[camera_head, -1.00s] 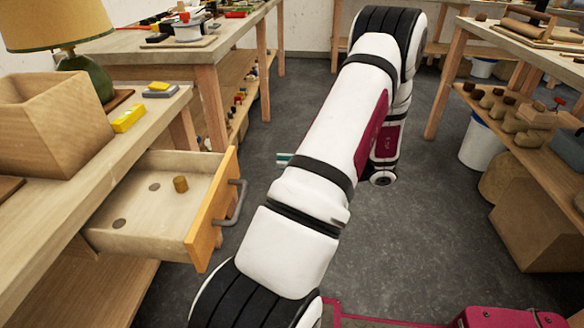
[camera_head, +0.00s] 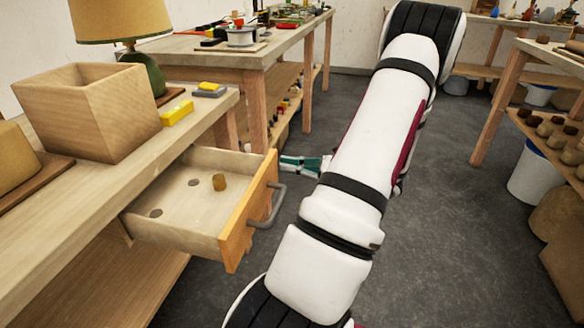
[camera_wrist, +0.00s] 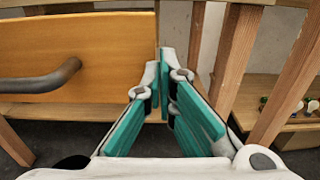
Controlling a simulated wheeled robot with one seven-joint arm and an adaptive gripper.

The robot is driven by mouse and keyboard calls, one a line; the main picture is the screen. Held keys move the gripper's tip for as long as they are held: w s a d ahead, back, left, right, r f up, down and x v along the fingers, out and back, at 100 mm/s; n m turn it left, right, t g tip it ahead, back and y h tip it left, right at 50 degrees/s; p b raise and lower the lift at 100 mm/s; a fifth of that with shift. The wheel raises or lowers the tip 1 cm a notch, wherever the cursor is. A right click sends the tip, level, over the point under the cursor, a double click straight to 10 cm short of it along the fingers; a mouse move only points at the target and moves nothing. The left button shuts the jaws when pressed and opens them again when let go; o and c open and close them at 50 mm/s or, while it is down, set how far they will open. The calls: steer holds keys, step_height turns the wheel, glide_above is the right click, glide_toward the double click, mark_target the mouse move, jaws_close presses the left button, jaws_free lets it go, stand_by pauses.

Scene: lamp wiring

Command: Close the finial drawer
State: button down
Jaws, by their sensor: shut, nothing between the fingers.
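The drawer (camera_head: 172,231) under the left workbench stands open. Its orange wooden front (camera_head: 249,215) has a grey bar handle (camera_head: 270,209). In the wrist view the closed fingertips (camera_wrist: 163,58) are at the right edge of the drawer front (camera_wrist: 105,60), to the right of the handle (camera_wrist: 45,80). I cannot tell whether they touch the front. Nothing is held.
The workbench (camera_head: 75,205) carries a lamp (camera_head: 120,20), a wooden box (camera_head: 90,110) and a yellow block (camera_head: 177,113). A bench leg (camera_wrist: 235,55) stands right of my fingers in the wrist view. Open grey floor (camera_head: 440,230) lies right of my arm.

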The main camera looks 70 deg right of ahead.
mark_target(209, 154)
steer(key=w+p, duration=0.1)
steer(key=w, duration=0.6)
steer(key=w+a+p, duration=0.1)
steer(key=w, duration=0.7)
steer(key=w+p, duration=0.1)
steer(key=w, duration=0.6)
steer(key=shift+w+a+p, duration=0.25)
steer(key=shift+a+p, duration=0.15)
steer(key=shift+w, duration=0.1)
